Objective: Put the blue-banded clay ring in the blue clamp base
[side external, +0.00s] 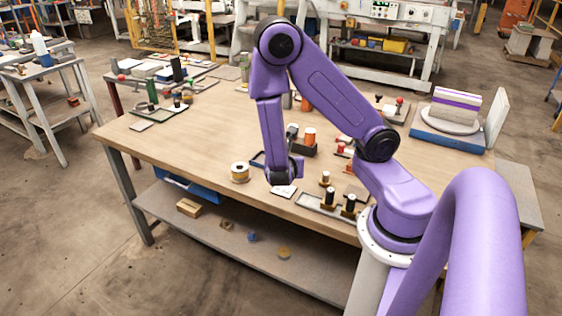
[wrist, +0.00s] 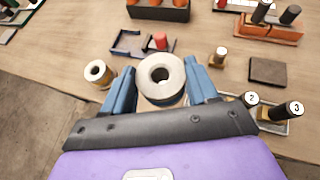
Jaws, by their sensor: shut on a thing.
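My gripper (wrist: 162,82) is shut on a pale clay ring (wrist: 173,69) with a dark centre hole, its blue fingers on either side. A bluish strip shows low on the ring's side, partly hidden by the gripper body. A dark blue open frame, which looks like the blue clamp base (wrist: 117,50), lies on the table beyond the held ring. It also shows in the side view (side external: 256,159), partly behind my arm. The held ring cannot be made out in the side view. The gap between ring and table is unclear.
Another ring with a tan band (wrist: 98,74) stands left of my gripper, also in the side view (side external: 240,173). A dark block (wrist: 267,70) lies nearby.

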